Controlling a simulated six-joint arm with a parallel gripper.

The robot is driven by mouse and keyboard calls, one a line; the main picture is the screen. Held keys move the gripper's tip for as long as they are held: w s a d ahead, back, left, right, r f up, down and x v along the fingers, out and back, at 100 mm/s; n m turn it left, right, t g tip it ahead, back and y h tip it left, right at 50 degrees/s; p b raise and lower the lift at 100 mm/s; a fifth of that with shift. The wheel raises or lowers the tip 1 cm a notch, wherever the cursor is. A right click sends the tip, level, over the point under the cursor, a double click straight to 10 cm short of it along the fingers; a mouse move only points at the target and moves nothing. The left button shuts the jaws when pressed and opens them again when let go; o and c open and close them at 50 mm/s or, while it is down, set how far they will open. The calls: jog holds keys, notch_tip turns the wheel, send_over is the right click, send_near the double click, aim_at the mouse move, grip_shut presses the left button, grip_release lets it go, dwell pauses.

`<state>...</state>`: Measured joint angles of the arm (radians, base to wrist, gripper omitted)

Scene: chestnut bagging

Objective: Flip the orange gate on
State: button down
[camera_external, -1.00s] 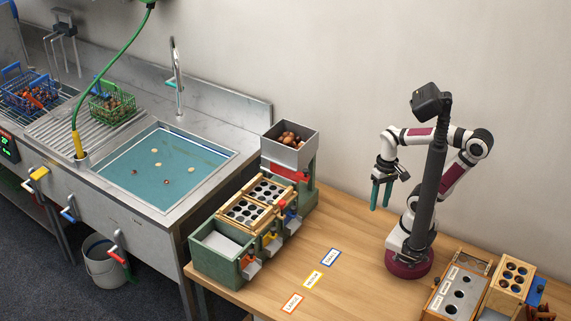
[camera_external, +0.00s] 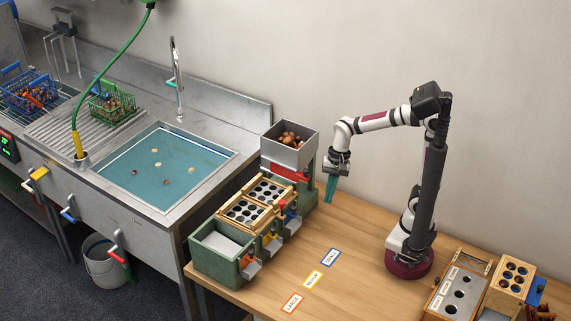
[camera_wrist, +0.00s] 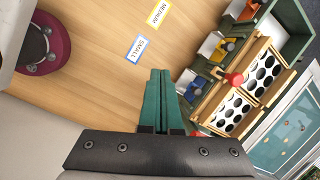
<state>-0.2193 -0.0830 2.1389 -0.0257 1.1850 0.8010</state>
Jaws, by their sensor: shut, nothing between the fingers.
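The orange gate (camera_external: 246,260) is at the front chute of the green sorter (camera_external: 213,262), at the end nearest the camera. In the wrist view, a small orange part (camera_wrist: 250,8) shows near the top edge, past the yellow and blue gates. My gripper (camera_external: 329,200) is shut and empty, with its green fingers pointing down over the table, right of the sorter's back end. It is apart from the orange gate. In the wrist view, the closed fingers (camera_wrist: 160,74) are over bare wood beside the sorter.
A yellow gate (camera_external: 269,238) and a blue gate (camera_external: 291,215) sit along the same side. A red knob (camera_external: 281,204) rises from the sieve frame. A metal hopper of chestnuts (camera_external: 290,151) stands behind. Labels (camera_external: 312,281) lie on the table, whose middle is clear.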

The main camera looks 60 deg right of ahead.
aim_at(254, 258)
jog(key=w+a+f+m, duration=0.2)
jog(key=w+a+m, duration=0.1)
jog(key=w+a, duration=0.2)
jog(key=w+a+f+m+y, duration=0.1)
jog(key=w+a+m, duration=0.3)
jog(key=a, duration=0.6)
jog(key=shift+w+f+m+y, duration=0.3)
jog(key=shift+w+f, duration=0.6)
jog(key=shift+w, duration=0.05)
jog(key=shift+a, duration=0.1)
jog(key=x, duration=1)
jog(key=shift+w+f, duration=0.1)
jog(key=a+r, duration=0.2)
jog(key=r, duration=0.1)
jog(key=shift+w+a, duration=0.3)
jog(key=shift+a, duration=0.1)
notch_tip(254, 258, up, 4)
jog(key=shift+f, duration=0.1)
jog(key=shift+d+f, duration=0.1)
